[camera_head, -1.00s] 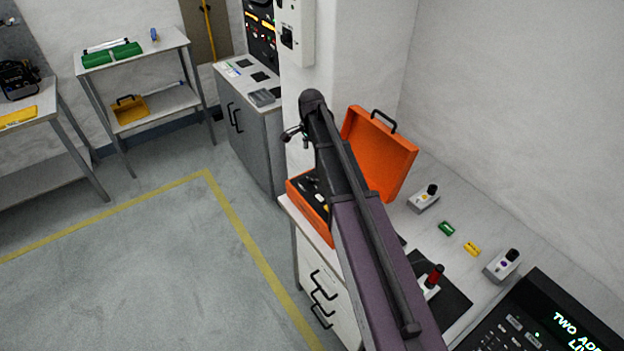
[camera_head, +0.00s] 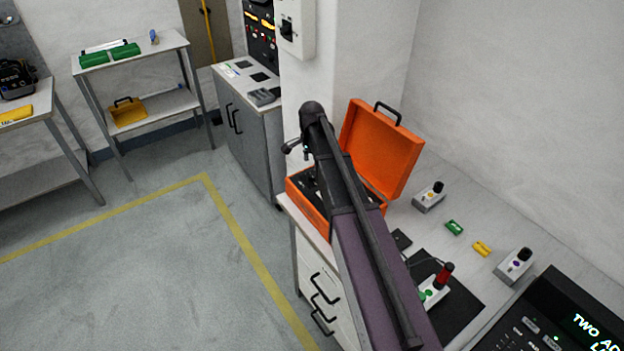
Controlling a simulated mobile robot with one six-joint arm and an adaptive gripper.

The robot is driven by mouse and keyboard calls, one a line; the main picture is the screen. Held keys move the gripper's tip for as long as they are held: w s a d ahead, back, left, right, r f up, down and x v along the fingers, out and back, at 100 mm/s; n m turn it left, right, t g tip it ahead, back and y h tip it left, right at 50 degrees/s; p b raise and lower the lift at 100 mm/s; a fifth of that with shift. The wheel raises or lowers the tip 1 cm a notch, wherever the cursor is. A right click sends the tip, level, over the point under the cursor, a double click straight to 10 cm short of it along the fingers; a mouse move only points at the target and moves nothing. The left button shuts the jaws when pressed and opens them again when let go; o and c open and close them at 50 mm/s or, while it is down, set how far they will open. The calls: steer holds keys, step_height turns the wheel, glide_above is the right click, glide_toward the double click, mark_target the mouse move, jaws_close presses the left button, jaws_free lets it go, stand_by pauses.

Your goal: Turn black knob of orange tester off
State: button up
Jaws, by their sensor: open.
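The orange tester (camera_head: 381,150) is an open orange case with a dark handle on its raised lid. It stands on the white bench near the corner of the wall. Its dark inner panel is mostly covered by my arm, and I cannot make out the black knob. My arm reaches from the lower right up over the case. My gripper (camera_head: 300,150) shows small and dark at the arm's far end, above the left part of the case. It holds nothing that I can see.
On the white bench (camera_head: 462,207) are two grey boxes with black knobs (camera_head: 429,197) (camera_head: 515,265), a green block (camera_head: 454,228), a yellow block (camera_head: 481,248) and a red-topped device (camera_head: 443,277) on a black mat. A black console (camera_head: 560,320) fills the lower right. The floor at left is clear.

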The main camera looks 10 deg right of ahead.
mark_target(312, 175)
steer(key=shift+f+b, duration=2.45)
steer(key=shift+f, duration=0.35)
jaws_close()
